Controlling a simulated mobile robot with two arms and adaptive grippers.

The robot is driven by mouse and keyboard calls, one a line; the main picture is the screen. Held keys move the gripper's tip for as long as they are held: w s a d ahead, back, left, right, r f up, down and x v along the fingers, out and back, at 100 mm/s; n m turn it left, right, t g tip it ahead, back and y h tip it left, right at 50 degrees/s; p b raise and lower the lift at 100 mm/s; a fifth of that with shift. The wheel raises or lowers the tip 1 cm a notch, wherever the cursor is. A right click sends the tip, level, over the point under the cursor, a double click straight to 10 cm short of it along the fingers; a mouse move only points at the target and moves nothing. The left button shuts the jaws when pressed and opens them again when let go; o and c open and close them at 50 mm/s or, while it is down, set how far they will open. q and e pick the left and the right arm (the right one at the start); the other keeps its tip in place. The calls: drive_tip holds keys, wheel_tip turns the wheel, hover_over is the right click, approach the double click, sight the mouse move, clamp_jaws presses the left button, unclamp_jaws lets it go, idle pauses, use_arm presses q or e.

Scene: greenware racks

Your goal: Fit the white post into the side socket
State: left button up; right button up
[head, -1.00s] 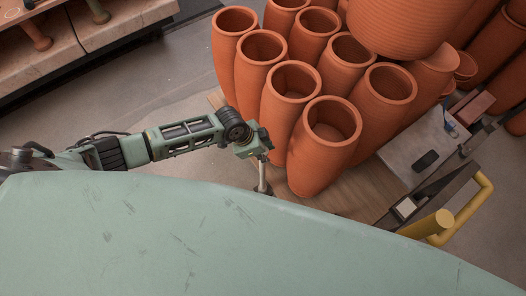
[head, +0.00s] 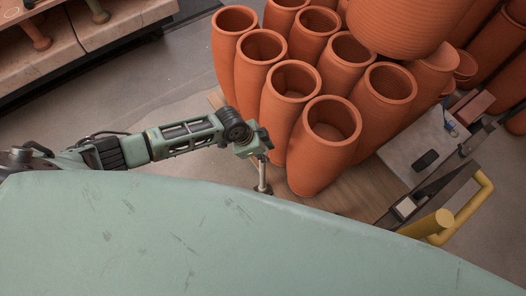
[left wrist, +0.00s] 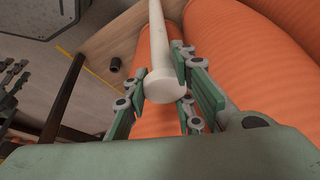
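My left gripper (head: 262,155) is beside the front clay vessels in the head view. In the left wrist view, the white post (left wrist: 158,45) has its wide round end between my left gripper's fingers (left wrist: 163,88), which are closed about it. The post also shows in the head view (head: 262,174), pointing down from the gripper. A dark ring with a pale rim (head: 263,189) is at its lower end, at the board's edge; it may be the side socket. I cannot tell how far the post is in it. My right gripper does not show in the head view; jointed dark parts at the wrist view's left edge may be it.
Several tall terracotta vessels (head: 332,135) stand close together just right of my left gripper, on a wooden board (head: 350,200). A yellow handle (head: 470,205) is at the right. A shelf (head: 110,30) is at the upper left. Open floor (head: 120,85) lies between.

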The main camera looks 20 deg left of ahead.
use_arm(q)
drive_tip(key=o, duration=0.6)
drive_tip(key=shift+c, duration=0.2)
drive_tip(key=v, duration=1.2)
drive_tip(key=shift+d, duration=0.15)
